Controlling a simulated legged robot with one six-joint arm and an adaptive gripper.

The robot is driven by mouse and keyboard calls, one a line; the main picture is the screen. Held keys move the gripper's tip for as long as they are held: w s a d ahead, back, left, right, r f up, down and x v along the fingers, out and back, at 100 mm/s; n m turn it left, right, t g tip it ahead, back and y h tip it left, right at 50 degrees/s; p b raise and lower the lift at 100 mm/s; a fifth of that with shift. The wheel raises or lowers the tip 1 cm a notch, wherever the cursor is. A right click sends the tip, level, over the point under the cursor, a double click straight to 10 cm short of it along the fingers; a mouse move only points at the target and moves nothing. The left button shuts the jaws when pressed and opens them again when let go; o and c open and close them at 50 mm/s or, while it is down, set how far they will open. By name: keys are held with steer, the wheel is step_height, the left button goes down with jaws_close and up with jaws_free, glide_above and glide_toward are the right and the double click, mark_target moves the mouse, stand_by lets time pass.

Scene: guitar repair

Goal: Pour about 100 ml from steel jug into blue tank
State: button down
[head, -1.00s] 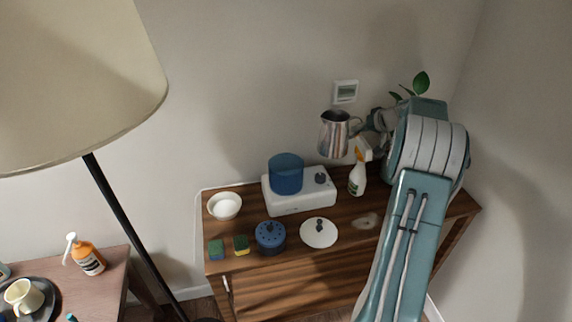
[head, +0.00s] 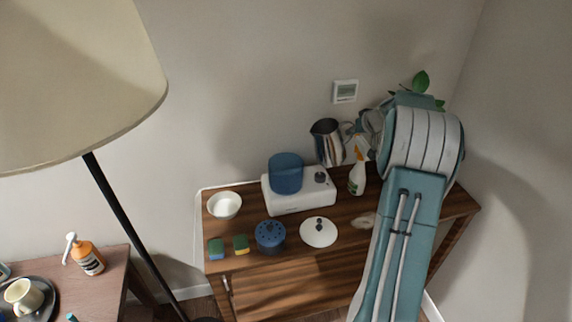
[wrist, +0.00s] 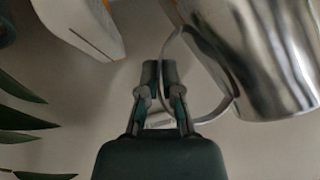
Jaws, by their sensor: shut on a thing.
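The steel jug (head: 327,142) is held in the air above the right back part of the wooden cabinet, slightly tilted with its top toward the left. My gripper (head: 362,127) is to the right of the jug. In the wrist view my gripper (wrist: 161,75) is shut on the handle of the jug (wrist: 265,60). The blue tank (head: 286,174) is translucent and sits on the white base unit, to the left of and lower than the jug. The jug is apart from the tank. The inside of the jug is not visible, and no stream shows.
A spray bottle (head: 357,177) stands just below the jug, right of the white base (head: 300,195). A lamp (head: 75,80) stands at left; a plant is behind my arm.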

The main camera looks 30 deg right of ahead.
mark_target(333, 122)
steer(key=shift+a+f+h, duration=0.3)
steer(key=shift+a+f, duration=0.05)
steer(key=shift+f, duration=0.1)
steer(key=shift+w+a+n, duration=0.1)
steer(key=shift+a+n, duration=0.05)
steer(key=shift+n, duration=0.15)
steer(key=a+r+h, duration=0.1)
steer(key=a+r+n+h, duration=0.1)
steer(key=a, duration=0.1)
steer(key=shift+w+r+g+h+p, duration=0.2)
steer(key=shift+w+g+h+p, duration=0.15)
steer(key=shift+g+h, duration=0.05)
steer(key=shift+w+a+r+n+h, duration=0.15)
steer(key=shift+a+r+n+h, duration=0.25)
steer(key=shift+h, duration=0.35)
steer(key=shift+w+a+r+n+h, duration=0.15)
steer(key=shift+a+n+h, duration=0.35)
steer(key=shift+h, duration=0.25)
steer(key=shift+a+r+h, duration=0.35)
steer(key=shift+r+h, duration=0.15)
steer(key=shift+r, duration=0.25)
steer(key=shift+a+r+n, duration=0.15)
steer(key=shift+r+n, duration=0.1)
steer(key=shift+n, duration=0.05)
steer(key=shift+w+a+r+n+h+b, duration=0.1)
steer(key=shift+a+r+n+h+b, duration=0.5)
steer(key=shift+b, duration=2.2)
steer(key=shift+r, duration=0.2)
